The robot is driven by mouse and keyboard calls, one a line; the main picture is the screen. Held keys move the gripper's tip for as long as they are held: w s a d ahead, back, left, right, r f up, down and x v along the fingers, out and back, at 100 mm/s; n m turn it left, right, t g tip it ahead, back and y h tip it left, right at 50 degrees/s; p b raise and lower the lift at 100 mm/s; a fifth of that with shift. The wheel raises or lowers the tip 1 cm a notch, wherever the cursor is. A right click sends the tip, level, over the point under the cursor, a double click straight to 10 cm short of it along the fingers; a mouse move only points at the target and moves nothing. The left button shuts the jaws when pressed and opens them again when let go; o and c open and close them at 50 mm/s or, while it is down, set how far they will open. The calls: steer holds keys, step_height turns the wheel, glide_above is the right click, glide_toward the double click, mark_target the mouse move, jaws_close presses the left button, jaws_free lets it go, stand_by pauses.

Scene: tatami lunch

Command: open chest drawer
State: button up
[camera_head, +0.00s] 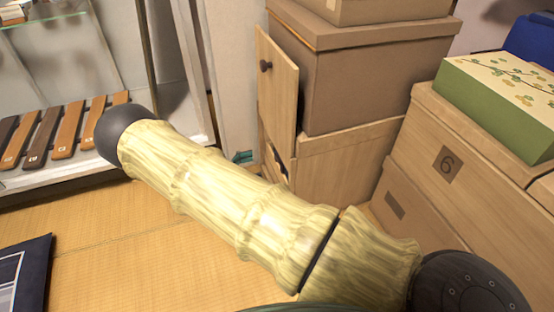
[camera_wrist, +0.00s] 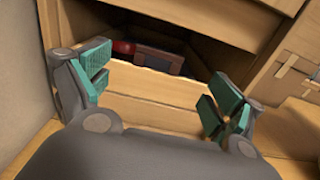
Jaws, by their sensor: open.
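The wooden chest (camera_head: 345,160) stands at the back centre in the head view, partly behind my arm. In the wrist view a pale wooden panel (camera_wrist: 160,100), which looks like a drawer front, lies across the space between my fingers. Behind its top edge is a dark opening, so the drawer looks at least partly open; how far I cannot tell. My gripper (camera_wrist: 161,84) is open, one teal-padded finger on each side, with nothing clasped. No contact with the panel is clear. In the head view only a teal bit of it (camera_head: 243,156) shows beside the chest.
A dark box (camera_wrist: 158,58) and a red thing (camera_wrist: 122,47) lie inside the opening. A knobbed wooden door (camera_head: 279,95) stands open above. A cardboard box (camera_head: 360,75) sits on the chest.

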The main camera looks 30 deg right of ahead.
mark_target(279, 159)
steer(key=b+x, duration=0.4)
steer(key=x, duration=0.4)
steer(key=shift+d+f, duration=0.2)
steer(key=shift+s+d+r+b, duration=0.15)
steer(key=shift+d+b, duration=0.25)
steer(key=shift+d, duration=0.25)
